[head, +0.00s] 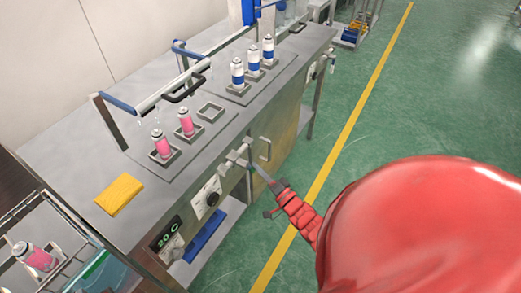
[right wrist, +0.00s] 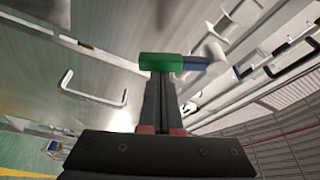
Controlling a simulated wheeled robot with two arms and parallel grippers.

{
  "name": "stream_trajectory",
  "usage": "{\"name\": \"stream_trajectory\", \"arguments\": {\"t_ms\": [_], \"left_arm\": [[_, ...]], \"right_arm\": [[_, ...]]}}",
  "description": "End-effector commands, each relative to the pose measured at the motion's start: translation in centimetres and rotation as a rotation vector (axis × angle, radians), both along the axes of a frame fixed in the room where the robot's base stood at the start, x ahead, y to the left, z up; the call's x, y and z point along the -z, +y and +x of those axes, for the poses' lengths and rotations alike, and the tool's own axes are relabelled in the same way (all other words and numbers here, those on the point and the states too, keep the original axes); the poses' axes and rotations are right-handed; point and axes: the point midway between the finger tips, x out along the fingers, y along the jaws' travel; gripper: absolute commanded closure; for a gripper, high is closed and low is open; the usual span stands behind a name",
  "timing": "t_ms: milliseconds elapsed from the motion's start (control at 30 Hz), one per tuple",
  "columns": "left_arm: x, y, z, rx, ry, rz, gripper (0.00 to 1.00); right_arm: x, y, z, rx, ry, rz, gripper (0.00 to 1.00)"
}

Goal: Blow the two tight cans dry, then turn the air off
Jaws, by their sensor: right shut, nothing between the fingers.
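Two pink cans stand in square holders on the bench top, the nearer one (head: 162,144) and the farther one (head: 185,122). An air bar (head: 160,94) on blue arms runs above them, and small pale drops show near it. My right gripper (head: 256,167) is shut and empty, with its fingertips at the pipework (head: 238,154) on the bench front. In the right wrist view, the shut fingers (right wrist: 163,82) reach a green piece (right wrist: 160,62) with a blue part beside it; whether they touch cannot be told. My left gripper is out of view.
Several blue-and-white cans (head: 252,60) stand farther back. A yellow cloth (head: 119,195) lies on the near bench top. Another pink can (head: 38,258) lies in a rack at lower left. A dial (head: 212,199) is on the bench front.

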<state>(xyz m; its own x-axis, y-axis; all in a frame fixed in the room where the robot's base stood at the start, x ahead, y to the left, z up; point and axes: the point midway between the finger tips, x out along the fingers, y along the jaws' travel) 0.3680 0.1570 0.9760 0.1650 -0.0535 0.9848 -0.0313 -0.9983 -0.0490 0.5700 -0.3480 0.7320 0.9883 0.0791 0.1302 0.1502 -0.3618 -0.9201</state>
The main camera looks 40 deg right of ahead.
Motion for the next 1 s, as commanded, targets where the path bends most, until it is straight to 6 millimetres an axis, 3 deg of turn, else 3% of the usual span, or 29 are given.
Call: {"name": "stream_trajectory", "arguments": {"t_ms": [500,1000], "left_arm": [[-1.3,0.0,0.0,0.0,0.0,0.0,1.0],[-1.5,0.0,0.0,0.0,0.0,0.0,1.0]], "right_arm": [[1.0,2.1,-0.8,-0.003,0.142,0.34,1.0],[1.2,2.5,-1.0,-0.002,0.174,0.419,1.0]]}}
